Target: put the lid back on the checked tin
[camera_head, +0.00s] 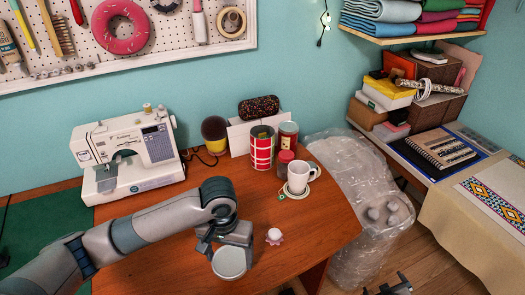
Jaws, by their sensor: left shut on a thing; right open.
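The checked tin (262,152) is red with pale patches and stands upright towards the back of the wooden table. Its top looks open, with a dark greenish inside. My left gripper (231,247) is shut on a pale grey round disc (229,264), which looks like the lid. It holds the disc at the front of the table, nearer to me than the tin and to its left. Where the fingers meet the disc is partly hidden. My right gripper (388,288) is open at the bottom edge, right of the table, and only its dark tips show.
Jars (288,135) (284,166) stand close to the tin's right. A white mug (297,178) is in front of them. A sewing machine (122,155) stands at left. Clear wood (318,225) lies at right.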

